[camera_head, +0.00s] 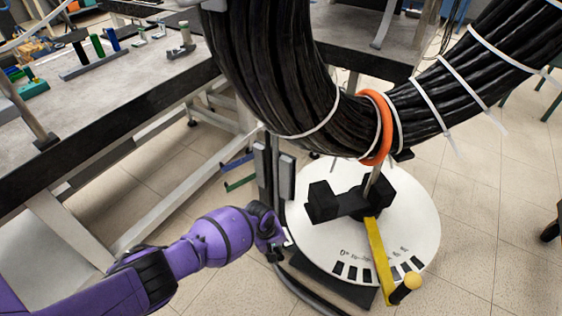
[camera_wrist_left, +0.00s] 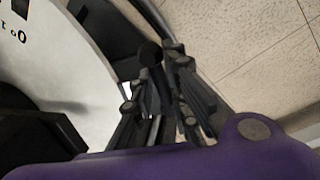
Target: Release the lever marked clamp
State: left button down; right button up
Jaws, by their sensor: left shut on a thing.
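My left gripper (camera_head: 270,236) reaches in from the left to the left edge of the white dial plate (camera_head: 418,222), low beside a dark upright post. In the left wrist view its dark fingers (camera_wrist_left: 165,95) are closed around a dark lever with a round black knob (camera_wrist_left: 150,52). Most of this lever is hidden by the fingers, and no "clamp" marking is readable. The white plate also shows in the left wrist view (camera_wrist_left: 50,55). A yellow lever (camera_head: 379,255) with a pale knob lies over the plate's printed marks, apart from my gripper. My right gripper is not in view.
A thick black cable bundle (camera_head: 270,75) with white ties and an orange ring (camera_head: 381,125) hangs above the plate. Blue (camera_head: 237,161) and green (camera_head: 240,183) handles stick out left of the post. A grey workbench (camera_head: 110,110) stands at left.

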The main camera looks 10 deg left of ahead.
pick_arm(q)
jog(key=w+n, duration=0.1)
jog(key=n, duration=0.1)
jog(key=d+n+p, duration=0.1)
jog(key=n, duration=0.2)
jog(key=w+n+t+y+p, duration=0.1)
jog(key=n, duration=0.1)
jog(key=shift+w+d, duration=0.3)
jog(key=shift+d, duration=0.05)
jog(key=shift+w+r, duration=0.15)
jog(key=shift+r, duration=0.05)
jog(key=c, duration=1.7)
grip_release()
jog(key=shift+w+d, duration=0.1)
jog(key=shift+f, duration=0.1)
jog(key=shift+d, duration=0.1)
jog(key=v, duration=1.2)
jog(key=shift+f, duration=0.1)
